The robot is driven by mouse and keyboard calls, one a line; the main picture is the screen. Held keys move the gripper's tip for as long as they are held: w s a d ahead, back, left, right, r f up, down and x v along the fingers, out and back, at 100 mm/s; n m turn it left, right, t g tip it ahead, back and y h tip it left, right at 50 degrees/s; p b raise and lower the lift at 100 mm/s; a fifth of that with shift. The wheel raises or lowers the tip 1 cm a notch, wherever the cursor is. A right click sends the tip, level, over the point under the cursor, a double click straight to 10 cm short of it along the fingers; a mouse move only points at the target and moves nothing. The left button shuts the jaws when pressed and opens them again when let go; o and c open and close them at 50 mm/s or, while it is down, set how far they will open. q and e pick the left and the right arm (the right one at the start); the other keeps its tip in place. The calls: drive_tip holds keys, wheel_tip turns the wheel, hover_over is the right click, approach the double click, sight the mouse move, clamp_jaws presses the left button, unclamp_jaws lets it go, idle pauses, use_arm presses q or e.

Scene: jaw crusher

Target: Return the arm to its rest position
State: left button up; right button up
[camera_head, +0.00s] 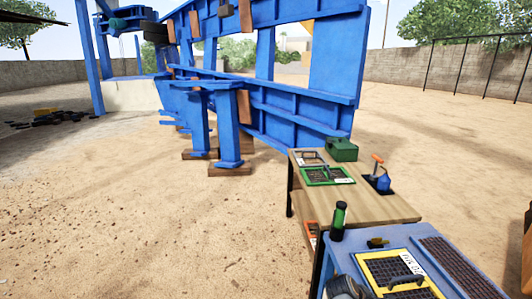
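Neither of my arms can be made out in the head view, and no gripper fingers show. A dark rounded thing (345,288) is cut off by the bottom edge beside the blue table; I cannot tell what it is. The task names no other object.
A nearer blue table (345,252) holds a green cylinder (339,221) and a yellow-framed tray (371,273). Blue machinery (290,105) stands behind. Sandy ground is open at left.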

drive_tip(key=s+a+r+m+y, duration=0.1)
drive_tip(key=s+a+m+y, duration=0.2)
drive_tip(key=s, duration=0.4)
drive_tip(key=s+a+r+m+t+y, duration=0.1)
drive_tip(key=s+a+m+y, duration=0.15)
drive_tip(key=s+m, duration=0.45)
drive_tip(key=s+a+r+m+y, duration=0.1)
drive_tip(key=s+a+m, duration=0.2)
drive_tip(key=s, duration=0.5)
drive_tip(key=s+d+f+g, duration=0.1)
drive_tip(key=s+d+f, duration=0.1)
drive_tip(key=f, duration=1.2)
drive_tip(key=s+d+f+g, duration=0.1)
drive_tip(key=s+f, duration=0.1)
drive_tip(key=f, duration=1.3)
drive_tip(key=s+d+f, duration=0.1)
drive_tip(key=s+f, duration=1.2)
drive_tip(key=s, duration=0.4)
drive_tip(key=shift+m+g, duration=0.3)
drive_tip(key=shift+d, duration=0.1)
drive_tip(key=shift+c, duration=0.2)
